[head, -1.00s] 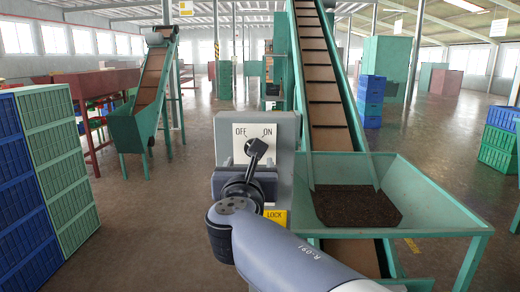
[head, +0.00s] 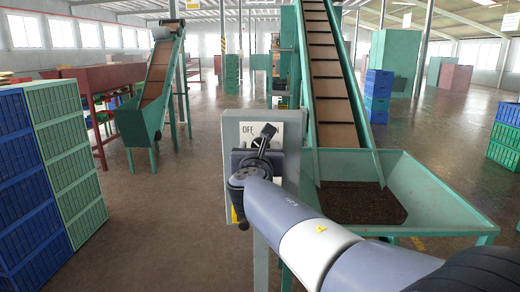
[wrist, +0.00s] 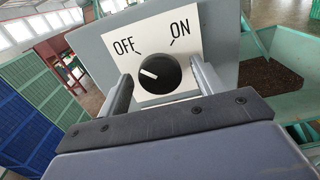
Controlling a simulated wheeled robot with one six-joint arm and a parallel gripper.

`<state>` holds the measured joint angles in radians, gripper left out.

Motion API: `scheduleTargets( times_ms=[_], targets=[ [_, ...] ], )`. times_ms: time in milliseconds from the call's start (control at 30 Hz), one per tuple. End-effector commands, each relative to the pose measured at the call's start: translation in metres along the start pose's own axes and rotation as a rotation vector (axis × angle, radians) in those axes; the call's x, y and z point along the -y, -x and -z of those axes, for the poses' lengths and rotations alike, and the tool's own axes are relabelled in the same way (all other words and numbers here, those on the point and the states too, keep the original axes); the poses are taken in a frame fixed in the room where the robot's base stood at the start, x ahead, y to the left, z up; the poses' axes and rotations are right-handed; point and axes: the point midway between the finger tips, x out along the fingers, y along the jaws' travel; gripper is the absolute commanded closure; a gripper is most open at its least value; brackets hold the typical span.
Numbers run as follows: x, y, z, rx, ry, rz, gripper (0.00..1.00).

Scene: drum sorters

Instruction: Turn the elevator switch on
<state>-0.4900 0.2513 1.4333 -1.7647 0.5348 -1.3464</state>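The elevator switch is a round black knob (wrist: 158,74) on a white plate (wrist: 115,45) marked OFF and ON. Its white mark points left, on the OFF side. The plate is on a grey box (head: 232,130), just left of the tall elevator conveyor (head: 330,85) in the head view. My gripper (wrist: 160,72) is open, with one finger on each side of the knob in the wrist view. I cannot tell whether the fingers touch it. In the head view my gripper and wrist hide the knob and the ON label.
A green hopper (head: 445,200) of dark material stands right of the box. Stacked blue and green crates (head: 70,160) stand at the left. A smaller conveyor (head: 155,80) is behind them. The floor between crates and box is clear.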

Motion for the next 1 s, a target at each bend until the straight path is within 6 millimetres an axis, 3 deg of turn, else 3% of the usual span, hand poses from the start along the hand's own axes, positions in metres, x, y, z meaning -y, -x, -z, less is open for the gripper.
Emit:
scheduleTargets(
  times_ms=[533,1000],
  targets=[
    [0.0001,0.0004,-0.0001,0.0,0.0,0.0,0.8],
    [0.0,0.0005,0.0027,0.001,-0.134,0.0,0.8]
  ],
)
